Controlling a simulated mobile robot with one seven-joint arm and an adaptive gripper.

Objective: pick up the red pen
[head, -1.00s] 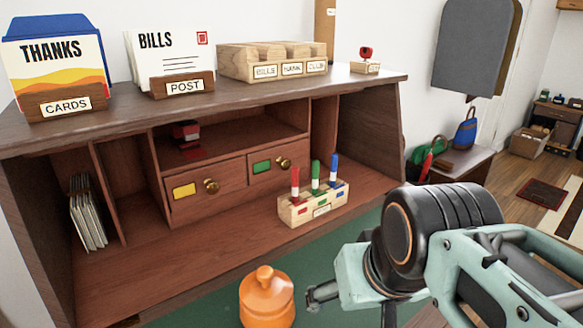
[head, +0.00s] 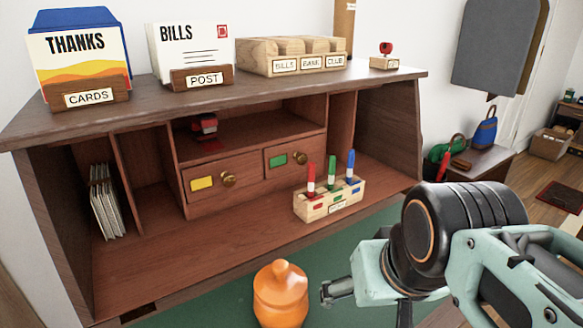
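The red pen (head: 311,180) stands upright in the left slot of a light wooden pen holder (head: 328,208), which sits on the desk's lower surface, right of the middle. A green pen (head: 332,170) and a blue pen (head: 351,166) stand beside it in the same holder. My arm reaches in from the lower right. My gripper (head: 336,291) shows only in part at the arm's left end, low in the picture, below and apart from the pen holder. How far its fingers are spread cannot be made out.
An orange lidded jar (head: 281,297) stands left of my gripper on the green surface (head: 215,289). Two small drawers (head: 240,178) are behind the pens. Card and post holders and a wooden sorter (head: 291,65) stand on the desk top.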

